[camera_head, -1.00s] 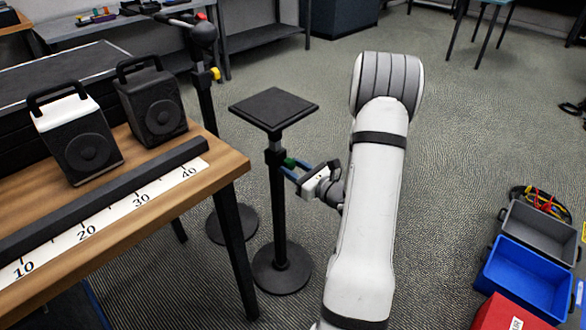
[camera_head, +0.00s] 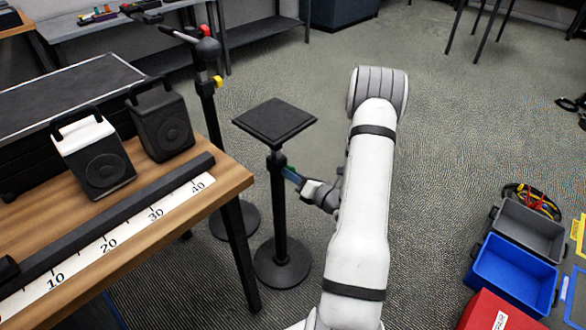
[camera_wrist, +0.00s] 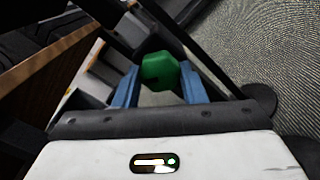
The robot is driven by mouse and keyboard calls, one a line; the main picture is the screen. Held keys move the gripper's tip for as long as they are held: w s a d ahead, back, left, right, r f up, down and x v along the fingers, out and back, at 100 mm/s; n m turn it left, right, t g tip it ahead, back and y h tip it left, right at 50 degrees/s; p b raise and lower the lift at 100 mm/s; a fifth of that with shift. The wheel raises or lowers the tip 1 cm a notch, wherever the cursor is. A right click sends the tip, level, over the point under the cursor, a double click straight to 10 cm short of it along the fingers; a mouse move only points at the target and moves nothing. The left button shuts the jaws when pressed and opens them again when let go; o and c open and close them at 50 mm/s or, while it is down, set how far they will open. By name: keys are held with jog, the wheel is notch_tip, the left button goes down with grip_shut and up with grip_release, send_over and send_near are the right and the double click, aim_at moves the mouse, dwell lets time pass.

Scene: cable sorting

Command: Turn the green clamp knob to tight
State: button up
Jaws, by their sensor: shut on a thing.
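The green clamp knob (camera_wrist: 160,70) shows in the wrist view between the two blue fingers of my gripper (camera_wrist: 158,86). My gripper is shut on the knob. In the head view the green knob (camera_head: 290,169) is a small patch on the black stand's post (camera_head: 277,200), mostly hidden by my gripper (camera_head: 296,178), which reaches it from the right. The post carries a flat square black top plate (camera_head: 275,121) and stands on a round base. The knob's exact turn cannot be read.
A wooden table (camera_head: 228,180) with two speakers (camera_head: 95,165) and a ruler strip stands at the left. Another black stand with a yellow knob (camera_head: 218,82) is behind. Blue (camera_head: 515,273), grey and red bins lie on the floor at the right.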

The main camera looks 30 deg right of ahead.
jog(key=m+p, duration=0.8)
jog(key=m, duration=0.3)
jog(key=shift+r, duration=0.1)
jog(key=shift+m, duration=0.3)
dwell(0.3)
jog(key=o, duration=1)
jog(key=v, duration=0.7)
jog(key=shift+s+d, duration=0.1)
jog(key=shift+s, duration=0.3)
